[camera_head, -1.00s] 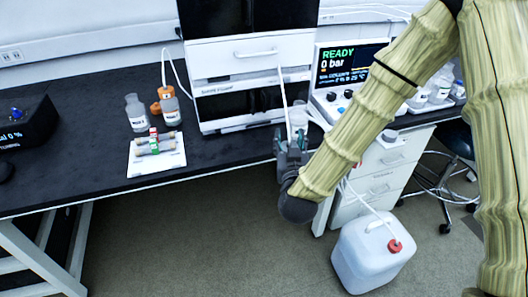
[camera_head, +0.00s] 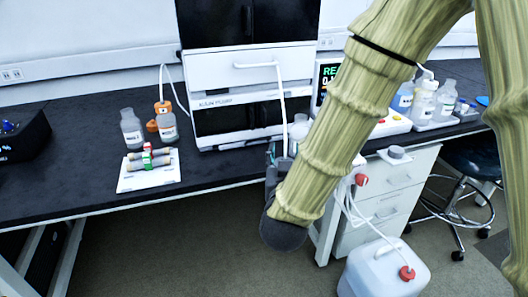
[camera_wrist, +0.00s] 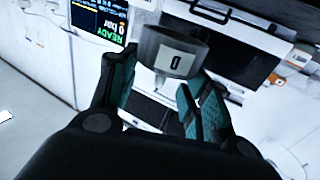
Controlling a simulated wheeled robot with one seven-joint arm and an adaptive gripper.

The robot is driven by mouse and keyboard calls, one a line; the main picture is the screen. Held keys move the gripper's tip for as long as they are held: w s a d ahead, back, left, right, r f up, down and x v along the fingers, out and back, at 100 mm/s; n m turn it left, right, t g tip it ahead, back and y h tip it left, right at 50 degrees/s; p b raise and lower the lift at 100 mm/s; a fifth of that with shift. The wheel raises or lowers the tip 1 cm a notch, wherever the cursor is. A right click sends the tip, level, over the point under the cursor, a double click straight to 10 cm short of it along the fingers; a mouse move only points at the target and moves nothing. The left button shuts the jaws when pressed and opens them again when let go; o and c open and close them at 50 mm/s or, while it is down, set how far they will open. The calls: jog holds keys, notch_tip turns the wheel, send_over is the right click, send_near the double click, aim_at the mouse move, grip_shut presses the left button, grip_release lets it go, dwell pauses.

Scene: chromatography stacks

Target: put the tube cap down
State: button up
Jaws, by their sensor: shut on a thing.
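My gripper (camera_head: 279,158) is in front of the bench edge, below the instrument stack; my arm hides part of it. In the wrist view its teal-padded fingers (camera_wrist: 160,88) stand apart around a grey cylinder (camera_wrist: 172,52) marked "0", with a small pale spout below it. I take this cylinder to be the tube cap in my grip, but where the fingers touch it is hard to make out. In the head view a pale translucent cylinder (camera_head: 299,128) shows just above the gripper, beside a white tube (camera_head: 282,105).
The black bench (camera_head: 60,180) carries a white tray (camera_head: 150,180) with small tubes and two bottles (camera_head: 131,128) behind. The instrument stack (camera_head: 248,65) stands behind my gripper. A drawer cabinet (camera_head: 385,205) and a white canister (camera_head: 375,270) with a red cap are at right.

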jog(key=w+a+f, duration=0.1)
jog(key=w, duration=0.4)
jog(key=w+a+b, duration=0.1)
jog(key=w+a, duration=0.1)
jog(key=w, duration=0.3)
jog(key=w+a+f, duration=0.1)
jog(key=w+a, duration=0.1)
jog(key=w, duration=0.3)
jog(key=shift+w+f+b, duration=0.25)
jog(key=shift+f+b, duration=0.1)
jog(key=shift+w+f+b, duration=0.1)
jog(key=shift+f+b, duration=0.45)
jog(key=shift+f, duration=1.65)
jog(key=shift+f, duration=0.15)
jog(key=o, duration=1.1)
jog(key=shift+o, duration=0.2)
jog(key=shift+s+a+r, duration=0.1)
jog(key=shift+s+r, duration=0.1)
jog(key=s+p, duration=0.1)
jog(key=s, duration=1)
jog(key=shift+s+a, duration=0.25)
jog(key=shift+a, duration=0.15)
